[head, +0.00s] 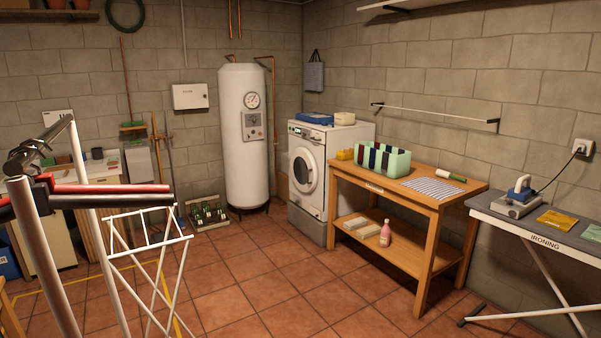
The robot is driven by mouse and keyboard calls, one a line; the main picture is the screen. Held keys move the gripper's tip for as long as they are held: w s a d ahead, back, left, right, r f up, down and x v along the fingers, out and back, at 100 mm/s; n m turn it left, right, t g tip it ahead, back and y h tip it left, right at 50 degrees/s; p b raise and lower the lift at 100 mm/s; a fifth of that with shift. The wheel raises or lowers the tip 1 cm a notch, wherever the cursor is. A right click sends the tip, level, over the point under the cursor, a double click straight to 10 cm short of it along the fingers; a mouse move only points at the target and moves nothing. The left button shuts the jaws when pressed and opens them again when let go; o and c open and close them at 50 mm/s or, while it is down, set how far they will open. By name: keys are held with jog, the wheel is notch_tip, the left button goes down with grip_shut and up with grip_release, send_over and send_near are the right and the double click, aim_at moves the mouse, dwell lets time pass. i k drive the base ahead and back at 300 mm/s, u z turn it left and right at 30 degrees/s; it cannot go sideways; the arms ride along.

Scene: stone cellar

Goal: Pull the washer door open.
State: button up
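The white washer (312,170) stands against the back wall, right of the tall white boiler, on a grey plinth. Its round front door (303,170) has a pale ring around dark glass and looks shut. The door handle is too small to make out clearly. A control panel (307,133) runs across the top of the washer's front. My arm parts show at the far left, well apart from the washer. I cannot make out gripper fingers in this view.
A wooden table (420,208) stands close on the washer's right, and an ironing board (537,234) is farther right. A white rack (148,240) stands at the left. A bottle crate (209,216) sits near the boiler (243,150). The tiled floor (255,285) before the washer is clear.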

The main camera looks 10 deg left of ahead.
aim_at(302, 164)
jog(key=u, duration=0.05)
jog(key=i, duration=2.45)
jog(key=u, duration=0.4)
jog(key=i, duration=1.7)
jog(key=u, duration=0.4)
jog(key=i, duration=0.75)
jog(key=u, duration=0.6)
jog(key=i, duration=1.4)
jog(key=u, duration=0.4)
